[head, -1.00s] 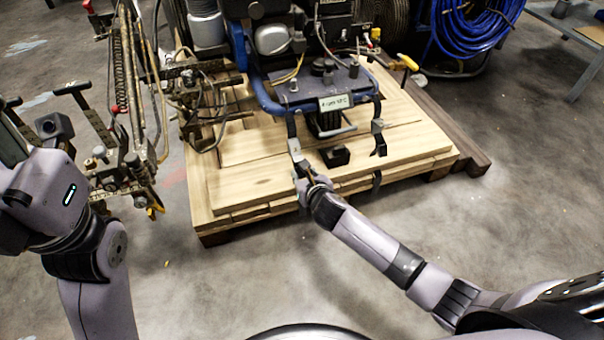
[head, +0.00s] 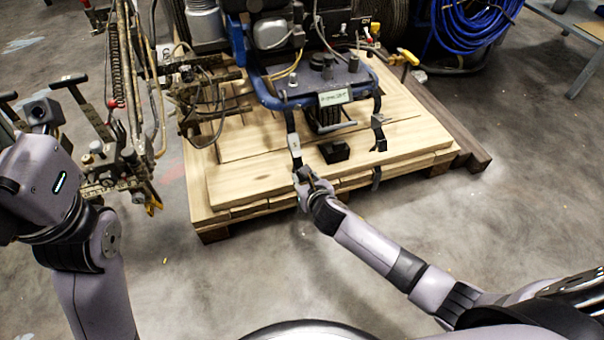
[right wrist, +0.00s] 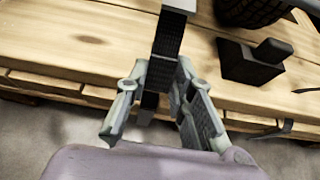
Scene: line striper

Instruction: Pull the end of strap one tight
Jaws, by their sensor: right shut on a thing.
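My right gripper (head: 302,177) is at the front edge of the wooden pallet, shut on the end of a dark strap (head: 293,130). I take this strap to be strap one. It runs from the blue frame of the line striper (head: 318,80) down over the front of the boards to my fingers. In the right wrist view the strap (right wrist: 167,38) passes down between the fingers (right wrist: 162,78), and part of it is hidden by them. A second strap (head: 378,130) hangs to the right.
The striper stands on the pallet (head: 250,185). A small black block (head: 334,152) lies on the boards; it also shows in the right wrist view (right wrist: 252,64). Hoses and metal brackets (head: 130,165) crowd the left. The concrete floor in front is clear.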

